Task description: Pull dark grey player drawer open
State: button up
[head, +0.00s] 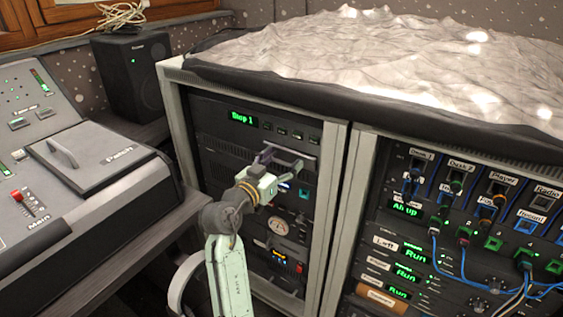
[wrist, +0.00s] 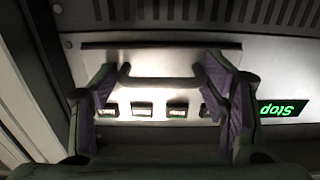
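In the wrist view my gripper (wrist: 158,72) is open, one purple-padded finger beyond each end of the handle. I cannot tell whether they touch it. The drawer looks shut.
The rack's pale side post (wrist: 20,95) is close at the left in the wrist view. A mixing desk (head: 95,190) and black speaker (head: 128,75) stand left. A patch rack with blue cables (head: 450,265) is right; a crumpled silvery sheet (head: 400,60) lies on top.

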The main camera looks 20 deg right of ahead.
jog(key=c, duration=1.2)
jog(key=b+v, duration=0.3)
jog(key=v, duration=1.1)
jog(key=shift+s+a, duration=0.1)
jog(key=o, duration=1.4)
jog(key=shift+r, duration=0.1)
